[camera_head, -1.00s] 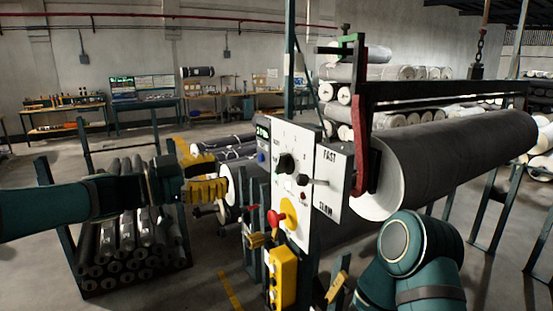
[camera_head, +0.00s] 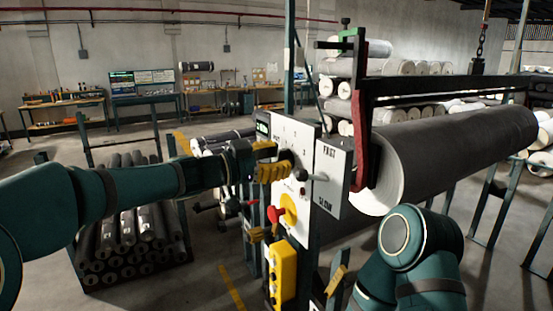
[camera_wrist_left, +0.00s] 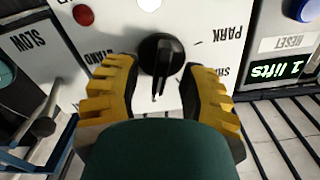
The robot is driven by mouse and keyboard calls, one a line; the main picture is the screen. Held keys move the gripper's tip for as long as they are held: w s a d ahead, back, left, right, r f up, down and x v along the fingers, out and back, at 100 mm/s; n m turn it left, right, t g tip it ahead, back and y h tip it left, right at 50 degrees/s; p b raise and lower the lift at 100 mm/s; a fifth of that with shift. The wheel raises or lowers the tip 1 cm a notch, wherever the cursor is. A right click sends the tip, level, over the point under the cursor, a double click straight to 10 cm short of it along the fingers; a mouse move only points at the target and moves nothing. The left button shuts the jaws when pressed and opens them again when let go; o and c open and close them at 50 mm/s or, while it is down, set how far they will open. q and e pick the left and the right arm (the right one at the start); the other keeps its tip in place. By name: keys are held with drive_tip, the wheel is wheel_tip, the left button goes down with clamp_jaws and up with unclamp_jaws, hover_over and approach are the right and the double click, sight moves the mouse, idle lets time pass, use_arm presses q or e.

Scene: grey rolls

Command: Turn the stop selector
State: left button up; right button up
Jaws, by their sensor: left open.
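The stop selector is a black knob (camera_wrist_left: 160,57) on a white panel in the left wrist view. Its bar points down in that picture, with upside-down lettering around it, including PARK. My left gripper (camera_wrist_left: 158,72) is open, with one yellow finger on each side of the knob. I cannot tell if they touch it. In the head view my left gripper (camera_head: 275,163) is at the front of the control panel (camera_head: 297,130), its fingers partly covering the knob (camera_head: 286,157). My right arm (camera_head: 408,240) is bent at the lower right; its gripper is not clearly shown.
A red knob (camera_head: 273,214), a yellow round part (camera_head: 288,210) and a yellow box (camera_head: 283,272) sit below. A FAST/SLOW plate (camera_head: 328,178) with a lever is to the right. A large grey roll (camera_head: 450,150) hangs beyond. A display reads "1 lifts" (camera_wrist_left: 277,71).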

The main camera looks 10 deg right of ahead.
use_arm(q)
clamp_jaws()
drive_tip(key=shift+m, duration=0.3)
drive_tip(key=m, duration=0.2)
drive_tip(key=shift+s+m, duration=0.15)
drive_tip(key=shift+m, duration=0.25)
drive_tip(key=shift+s+f+m+b, duration=0.15)
drive_tip(key=shift+m+b, duration=0.5)
drive_tip(key=shift+m, duration=1.55)
